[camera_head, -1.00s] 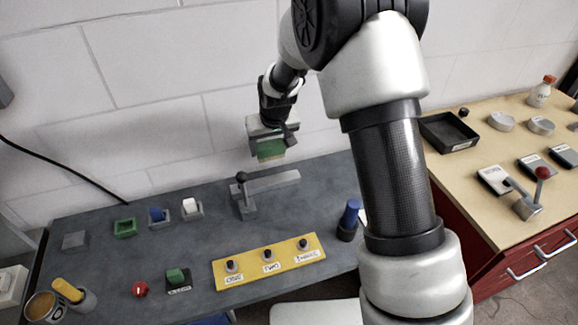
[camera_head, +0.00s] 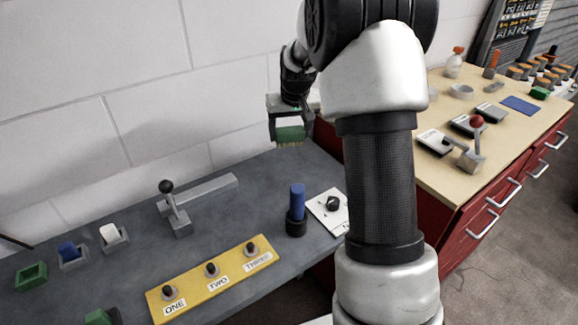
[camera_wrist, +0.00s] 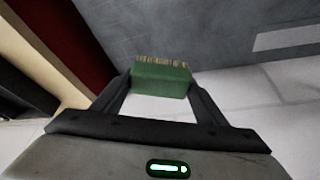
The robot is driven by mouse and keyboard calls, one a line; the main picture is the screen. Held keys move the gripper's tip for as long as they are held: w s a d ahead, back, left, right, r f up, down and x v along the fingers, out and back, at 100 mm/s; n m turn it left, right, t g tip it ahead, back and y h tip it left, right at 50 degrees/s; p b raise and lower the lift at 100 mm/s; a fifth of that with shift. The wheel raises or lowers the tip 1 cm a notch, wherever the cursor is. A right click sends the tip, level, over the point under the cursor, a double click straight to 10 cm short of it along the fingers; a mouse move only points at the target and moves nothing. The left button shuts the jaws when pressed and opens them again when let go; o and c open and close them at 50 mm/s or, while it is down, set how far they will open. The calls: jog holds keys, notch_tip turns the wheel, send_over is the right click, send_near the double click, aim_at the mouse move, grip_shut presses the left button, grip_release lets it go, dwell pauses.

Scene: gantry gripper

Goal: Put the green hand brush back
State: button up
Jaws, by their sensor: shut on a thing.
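My gripper (camera_head: 290,132) is shut on the green hand brush (camera_head: 290,136) and holds it in the air above the back edge of the grey bench, near the white block wall. In the wrist view the brush (camera_wrist: 160,82) sits between the two dark fingers, with its tan bristles pointing away from the gripper. A green open-topped holder (camera_head: 31,276) stands at the left end of the grey bench, beside a holder with a blue block and one with a white block.
The grey bench (camera_head: 215,215) carries a lever, a yellow panel (camera_head: 212,280) with three knobs, and a blue cylinder (camera_head: 297,200) in a black base. A wooden-topped red cabinet (camera_head: 470,130) stands to the right with several items. My arm hides part of the middle.

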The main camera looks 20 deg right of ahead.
jog(key=shift+f+b, duration=0.3)
jog(key=shift+f, duration=3.9)
jog(key=o, duration=1)
